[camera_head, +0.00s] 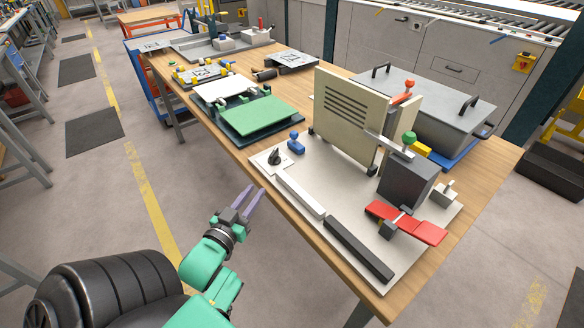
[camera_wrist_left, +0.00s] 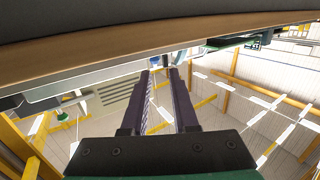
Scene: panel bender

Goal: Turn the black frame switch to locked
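My right gripper is not in view.
A blue knob (camera_head: 295,143) stands close behind the switch. A white bar (camera_head: 299,195) and a black bar (camera_head: 358,250) line the plate's near edge. The table edge (camera_wrist_left: 90,75) crosses above my fingers in the wrist view.

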